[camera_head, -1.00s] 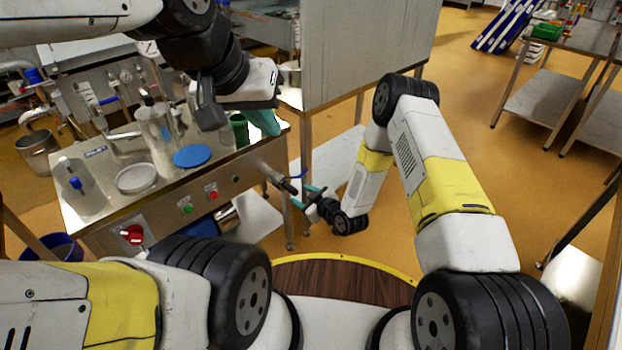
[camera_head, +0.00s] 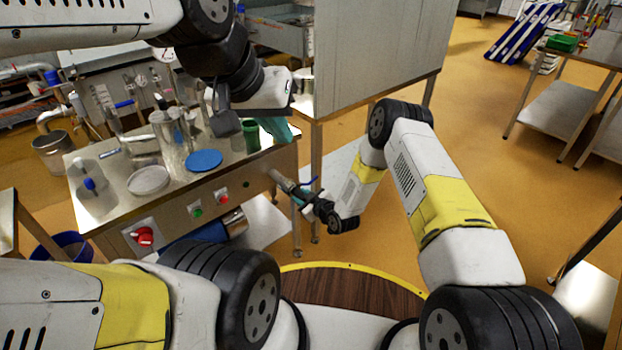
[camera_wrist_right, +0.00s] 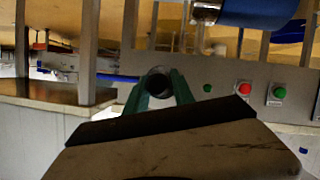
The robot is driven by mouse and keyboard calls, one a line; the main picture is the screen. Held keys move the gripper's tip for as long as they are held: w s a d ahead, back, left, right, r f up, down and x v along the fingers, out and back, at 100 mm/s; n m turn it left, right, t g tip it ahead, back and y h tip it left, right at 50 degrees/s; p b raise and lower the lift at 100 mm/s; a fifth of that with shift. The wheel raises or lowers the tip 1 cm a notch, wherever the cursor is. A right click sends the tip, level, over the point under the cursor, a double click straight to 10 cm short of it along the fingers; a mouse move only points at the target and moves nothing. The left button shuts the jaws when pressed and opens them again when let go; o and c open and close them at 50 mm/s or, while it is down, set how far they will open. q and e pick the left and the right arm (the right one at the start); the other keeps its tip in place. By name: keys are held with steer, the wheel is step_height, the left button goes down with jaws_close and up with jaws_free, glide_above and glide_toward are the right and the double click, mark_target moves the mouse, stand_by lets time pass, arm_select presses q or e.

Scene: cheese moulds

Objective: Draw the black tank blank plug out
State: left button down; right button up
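The black tank blank plug (camera_wrist_right: 157,84) shows in the right wrist view as a dark round end between the two green fingers of my right gripper (camera_wrist_right: 160,86). The fingers lie along both sides of it; whether they press on it is not clear. In the head view my right gripper (camera_head: 306,195) is at the end of the grey outlet pipe (camera_head: 283,181) on the tank table's front, and hides the plug there. My left gripper (camera_head: 277,130) hangs over the table's right end near a green cup, its fingers partly hidden; no held object shows.
The steel tank table (camera_head: 118,213) carries jugs, a white dish (camera_head: 148,180), a blue disc (camera_head: 203,160) and a green cup (camera_head: 251,136). Its front has a red knob (camera_head: 143,236) and buttons. A blue valve handle (camera_head: 312,182) is close to my right gripper. A steel panel stands behind.

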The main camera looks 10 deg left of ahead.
jaws_close()
steer(key=shift+d, duration=0.1)
steer(key=shift+s+d, duration=0.9)
steer(key=shift+d, duration=0.25)
steer(key=shift+s+d, duration=0.9)
steer(key=shift+d, duration=0.25)
